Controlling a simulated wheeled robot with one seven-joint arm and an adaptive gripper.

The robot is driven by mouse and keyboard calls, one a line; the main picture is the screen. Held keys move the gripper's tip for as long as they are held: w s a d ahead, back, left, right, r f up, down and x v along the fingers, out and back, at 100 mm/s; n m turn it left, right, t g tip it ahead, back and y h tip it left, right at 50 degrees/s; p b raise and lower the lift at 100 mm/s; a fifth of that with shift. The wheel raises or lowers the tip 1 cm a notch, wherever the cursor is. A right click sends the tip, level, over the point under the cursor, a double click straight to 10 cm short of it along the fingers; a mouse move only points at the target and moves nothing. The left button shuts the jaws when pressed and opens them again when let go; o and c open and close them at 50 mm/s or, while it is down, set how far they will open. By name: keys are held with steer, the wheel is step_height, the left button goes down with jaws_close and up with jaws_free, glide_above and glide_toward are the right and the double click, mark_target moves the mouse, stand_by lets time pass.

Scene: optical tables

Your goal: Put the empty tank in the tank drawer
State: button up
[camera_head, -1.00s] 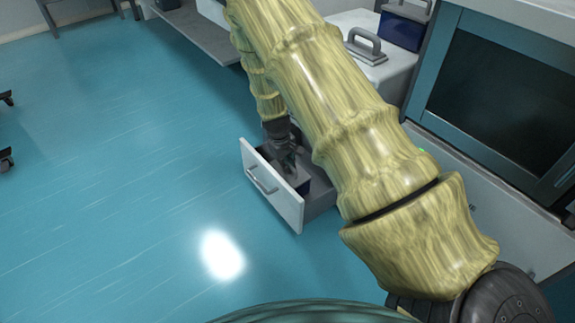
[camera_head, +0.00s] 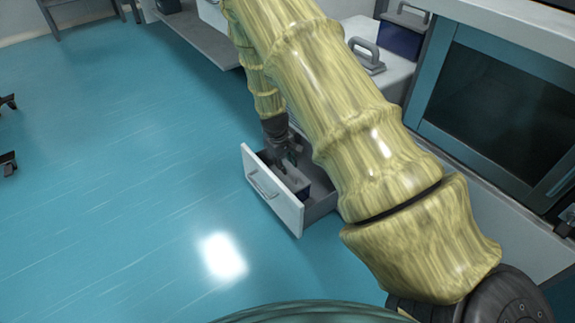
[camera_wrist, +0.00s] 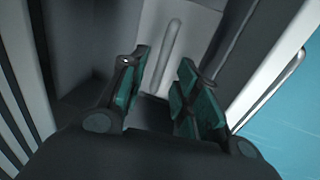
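The open drawer (camera_head: 272,190) has a white front with a bar handle and stands out from a low cabinet. A tank (camera_head: 303,190), with a dark blue side partly visible, sits inside it; my gripper and the drawer front hide much of it. In the wrist view the tank's pale top with its raised handle (camera_wrist: 168,55) lies beyond the fingertips. My gripper (camera_head: 286,158) points down just above the tank inside the drawer opening. Its two teal-padded fingers (camera_wrist: 158,88) are apart with nothing held between them.
Another dark blue tank (camera_head: 401,38) stands on the counter at the top right. A grey handled lid (camera_head: 366,62) sits on the white cabinet nearby. A dark-windowed unit (camera_head: 495,95) is at the right. The blue floor (camera_head: 120,180) left of the drawer is clear.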

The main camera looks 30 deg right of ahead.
mark_target(283, 179)
step_height(283, 179, up, 8)
steer(key=a+p, duration=0.1)
steer(key=p, duration=0.2)
steer(key=shift+a+p, duration=0.3)
steer(key=shift+s, duration=0.1)
stand_by(0.8)
